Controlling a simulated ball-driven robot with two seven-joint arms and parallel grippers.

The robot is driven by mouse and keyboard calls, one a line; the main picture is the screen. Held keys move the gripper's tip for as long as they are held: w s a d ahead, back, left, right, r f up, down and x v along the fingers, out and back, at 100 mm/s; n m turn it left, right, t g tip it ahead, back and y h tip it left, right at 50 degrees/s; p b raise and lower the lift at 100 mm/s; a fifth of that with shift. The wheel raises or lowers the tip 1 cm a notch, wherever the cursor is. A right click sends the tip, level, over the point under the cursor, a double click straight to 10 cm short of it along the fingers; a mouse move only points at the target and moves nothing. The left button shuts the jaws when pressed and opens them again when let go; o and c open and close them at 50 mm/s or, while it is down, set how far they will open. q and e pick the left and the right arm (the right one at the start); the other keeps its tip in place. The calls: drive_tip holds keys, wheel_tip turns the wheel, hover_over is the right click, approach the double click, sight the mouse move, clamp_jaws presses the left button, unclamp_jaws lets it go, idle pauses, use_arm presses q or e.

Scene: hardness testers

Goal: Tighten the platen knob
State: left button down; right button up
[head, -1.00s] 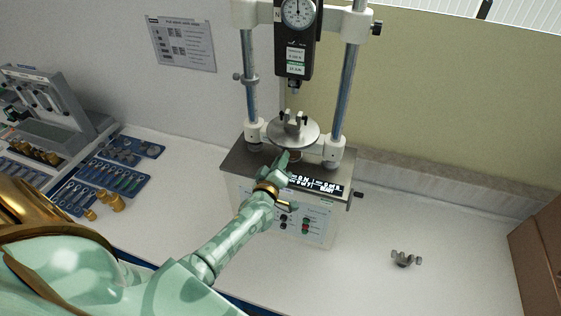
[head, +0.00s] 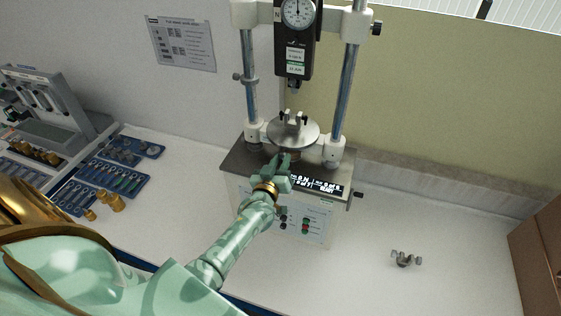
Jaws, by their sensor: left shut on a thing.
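The hardness tester stands on the bench, with a grey base (head: 232,160), two upright columns and a dial gauge (head: 298,13) at the top. Its round metal platen (head: 308,137) carries a small clamp fixture (head: 294,120). My left gripper (head: 285,160) is just below the platen's front edge, above the base. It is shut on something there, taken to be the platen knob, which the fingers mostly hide. My right gripper is not in view.
A loose wing-shaped part (head: 404,259) lies on the bench at right. Blue trays (head: 112,178) and a second machine (head: 50,105) stand at left.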

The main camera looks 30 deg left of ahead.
use_arm(q)
drive_tip(key=shift+f, duration=0.15)
drive_tip(key=c, duration=1.2)
unclamp_jaws()
drive_tip(key=shift+c, duration=0.2)
drive_tip(key=b+v, duration=0.2)
drive_tip(key=v, duration=1.4)
drive_tip(key=shift+d, duration=0.2)
drive_tip(key=shift+s, duration=0.15)
